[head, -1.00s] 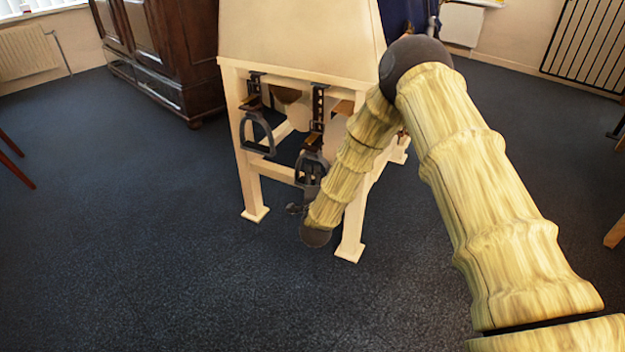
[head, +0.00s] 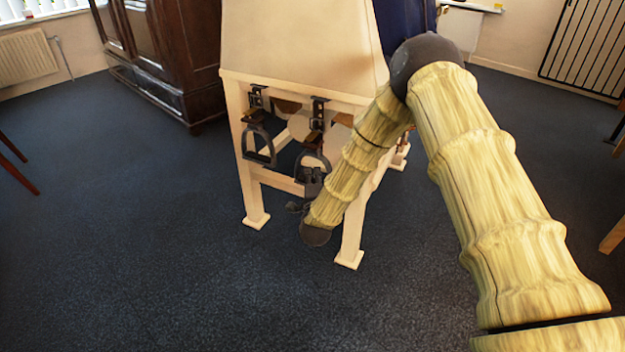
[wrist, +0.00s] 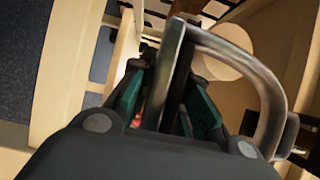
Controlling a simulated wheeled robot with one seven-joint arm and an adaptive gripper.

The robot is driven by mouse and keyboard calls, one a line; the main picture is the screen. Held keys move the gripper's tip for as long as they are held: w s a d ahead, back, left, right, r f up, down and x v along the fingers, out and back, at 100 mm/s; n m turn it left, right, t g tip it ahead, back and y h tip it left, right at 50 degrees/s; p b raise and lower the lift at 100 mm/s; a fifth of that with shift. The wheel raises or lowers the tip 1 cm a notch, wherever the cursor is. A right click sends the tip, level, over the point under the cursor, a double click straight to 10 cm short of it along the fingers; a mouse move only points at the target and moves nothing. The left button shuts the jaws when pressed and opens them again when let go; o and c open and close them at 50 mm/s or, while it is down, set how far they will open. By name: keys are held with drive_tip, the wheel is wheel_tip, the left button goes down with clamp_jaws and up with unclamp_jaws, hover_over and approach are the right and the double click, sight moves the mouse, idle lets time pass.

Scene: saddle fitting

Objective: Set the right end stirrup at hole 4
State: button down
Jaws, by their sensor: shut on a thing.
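The right end stirrup (head: 313,158) is a dark metal arch below its black strap (head: 319,112) at the near right of the cream stand. My gripper (head: 312,180) is at its lower part, shut on it. In the wrist view the grey stirrup (wrist: 262,82) rises between and beside my green-padded fingers (wrist: 165,100). The left stirrup (head: 259,146) hangs from its own strap (head: 257,98), apart from my gripper. The strap's holes are too small to tell apart, and which one is used cannot be told.
The cream stand (head: 300,90) has legs close to my forearm, including the front right leg (head: 350,240). A dark wooden cabinet (head: 160,65) stands behind to the left. The dark carpet (head: 150,270) in front is clear.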

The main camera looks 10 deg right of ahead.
wheel_tip(320, 180, up, 4)
drive_tip(key=shift+f+p, duration=0.2)
drive_tip(key=shift+p, duration=0.75)
drive_tip(key=c, duration=1.3)
unclamp_jaws()
drive_tip(key=s, duration=0.4)
drive_tip(key=s+a, duration=0.1)
drive_tip(key=s, duration=0.3)
drive_tip(key=s+a, duration=0.1)
drive_tip(key=s, duration=0.3)
